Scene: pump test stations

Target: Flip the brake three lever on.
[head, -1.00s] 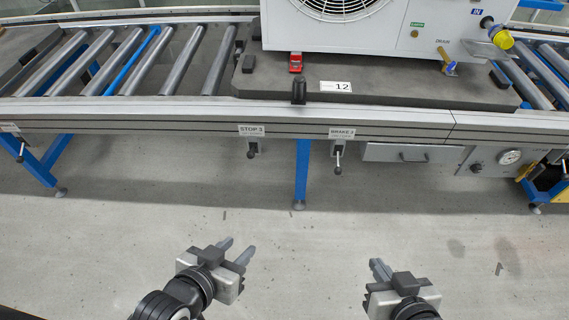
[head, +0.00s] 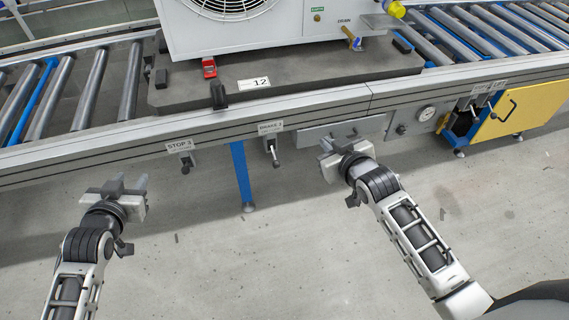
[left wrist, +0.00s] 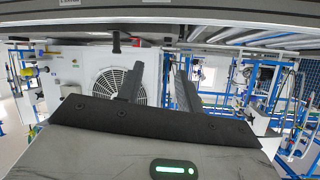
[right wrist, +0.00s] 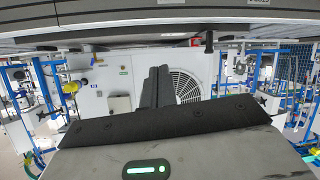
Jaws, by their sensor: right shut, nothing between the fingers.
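The brake three lever (head: 273,154) hangs under its BRAKE 3 label (head: 270,127) on the conveyor's front rail in the head view. It is a small dark lever with a pale tip, pointing down. My right gripper (head: 327,147) is to the right of the lever, apart from it. Its fingers lie together and empty in the right wrist view (right wrist: 156,85). My left gripper (head: 116,186) is low at the left, well away from the lever. Its fingers stand apart with nothing between them in the left wrist view (left wrist: 157,85).
The STOP 3 lever (head: 186,162) hangs left of the brake lever. A blue leg (head: 241,175) stands below the rail. The white pump unit (head: 290,30) sits above on a dark pallet. The floor in front is clear.

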